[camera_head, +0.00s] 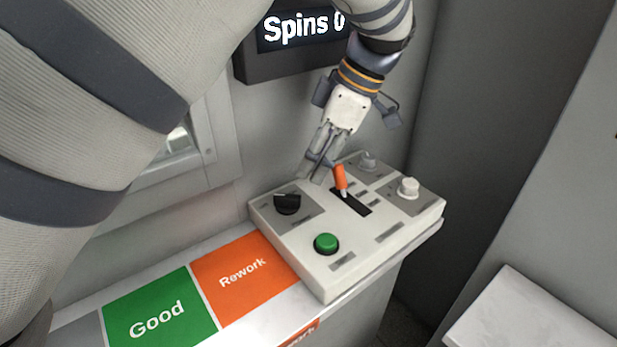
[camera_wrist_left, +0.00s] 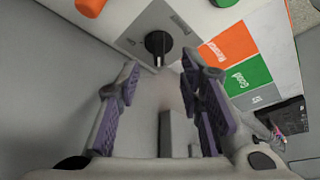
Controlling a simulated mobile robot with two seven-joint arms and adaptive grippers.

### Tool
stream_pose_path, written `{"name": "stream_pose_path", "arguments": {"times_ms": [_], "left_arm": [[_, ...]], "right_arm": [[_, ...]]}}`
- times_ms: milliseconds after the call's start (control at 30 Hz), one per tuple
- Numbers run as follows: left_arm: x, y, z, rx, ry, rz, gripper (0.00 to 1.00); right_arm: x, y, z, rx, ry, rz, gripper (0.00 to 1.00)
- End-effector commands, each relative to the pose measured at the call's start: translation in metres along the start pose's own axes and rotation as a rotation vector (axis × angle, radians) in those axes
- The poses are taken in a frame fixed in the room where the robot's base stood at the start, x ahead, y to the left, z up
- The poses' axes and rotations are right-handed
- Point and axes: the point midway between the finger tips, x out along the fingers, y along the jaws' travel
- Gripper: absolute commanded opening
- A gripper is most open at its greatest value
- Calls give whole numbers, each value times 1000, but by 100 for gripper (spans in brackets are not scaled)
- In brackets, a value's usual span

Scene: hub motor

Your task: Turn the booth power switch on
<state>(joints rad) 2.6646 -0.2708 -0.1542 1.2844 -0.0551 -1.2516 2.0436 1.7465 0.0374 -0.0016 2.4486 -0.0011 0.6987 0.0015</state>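A pale control box (camera_head: 300,248) stands on the ledge. My left gripper (camera_head: 318,168) is above the back edge of the box, between the black knob and an orange-handled lever (camera_head: 340,177). In the left wrist view its fingers (camera_wrist_left: 160,78) are apart and empty. My right gripper is out of view.
The box also carries a green button (camera_head: 326,243), a white knob (camera_head: 408,187) and a grey knob (camera_head: 367,160). The orange lever stands close to my fingers. Green "Good" (camera_head: 160,305) and orange "Rework" (camera_head: 245,275) panels lie left. A "Spins 0" display (camera_head: 300,35) hangs behind.

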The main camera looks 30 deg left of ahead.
Motion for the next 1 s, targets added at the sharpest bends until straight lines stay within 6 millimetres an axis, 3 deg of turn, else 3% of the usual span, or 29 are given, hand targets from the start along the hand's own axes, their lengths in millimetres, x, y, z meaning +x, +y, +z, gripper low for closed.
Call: {"name": "stream_pose_path", "arguments": {"times_ms": [200, 333, 667, 700, 833, 1000], "left_arm": [[55, -1, -1, -1, 0, -4, 34], [76, -1, 0, 0, -1, -2, 34], [85, 0, 0, 0, -1, 1, 34], [85, 0, 0, 0, -1, 1, 32], [85, 0, 0, 0, -1, 1, 2], [85, 0, 0, 0, -1, 1, 0]], "right_arm": [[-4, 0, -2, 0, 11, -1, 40], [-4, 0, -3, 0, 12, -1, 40], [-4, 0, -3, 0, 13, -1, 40], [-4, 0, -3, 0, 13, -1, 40], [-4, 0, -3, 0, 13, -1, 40], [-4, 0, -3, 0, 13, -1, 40]]}}
